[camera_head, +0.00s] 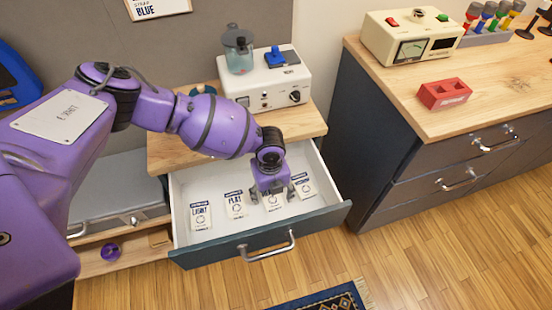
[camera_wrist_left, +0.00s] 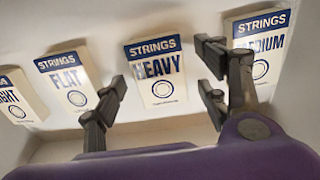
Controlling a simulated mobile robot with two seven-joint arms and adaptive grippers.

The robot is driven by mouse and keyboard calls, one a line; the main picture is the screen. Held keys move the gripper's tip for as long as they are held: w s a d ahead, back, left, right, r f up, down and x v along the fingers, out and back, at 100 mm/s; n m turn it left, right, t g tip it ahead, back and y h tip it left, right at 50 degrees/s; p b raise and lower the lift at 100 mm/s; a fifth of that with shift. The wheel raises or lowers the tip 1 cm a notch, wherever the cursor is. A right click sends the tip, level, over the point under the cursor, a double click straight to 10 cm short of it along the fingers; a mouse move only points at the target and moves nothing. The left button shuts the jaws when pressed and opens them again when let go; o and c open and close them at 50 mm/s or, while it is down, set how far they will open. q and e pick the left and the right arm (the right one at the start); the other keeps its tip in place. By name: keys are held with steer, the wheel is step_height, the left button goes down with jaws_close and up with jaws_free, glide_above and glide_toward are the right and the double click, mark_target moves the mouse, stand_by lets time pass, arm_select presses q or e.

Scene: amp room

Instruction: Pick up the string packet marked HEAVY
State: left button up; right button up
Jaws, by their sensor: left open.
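The HEAVY string packet (camera_wrist_left: 158,78) is white with a dark blue STRINGS band and lies in an open drawer (camera_head: 213,181). In the head view the packet (camera_head: 272,204) is partly hidden by my left gripper (camera_head: 273,190). My left gripper is open and points down over this packet. In the left wrist view the fingers of the gripper (camera_wrist_left: 162,88) appear on either side of the packet, with nothing held. Whether they touch it I cannot tell. My right gripper is not in view.
In the same drawer lie the LIGHT packet (camera_head: 200,214), the FLAT packet (camera_head: 235,205) and the MEDIUM packet (camera_head: 304,187). The MEDIUM packet is close to one finger. Drawer walls surround the packets. A white device (camera_head: 268,85) stands on the wooden top behind.

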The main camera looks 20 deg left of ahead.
arm_select(q)
steer(key=shift+f, duration=0.2)
steer(key=c, duration=1.3)
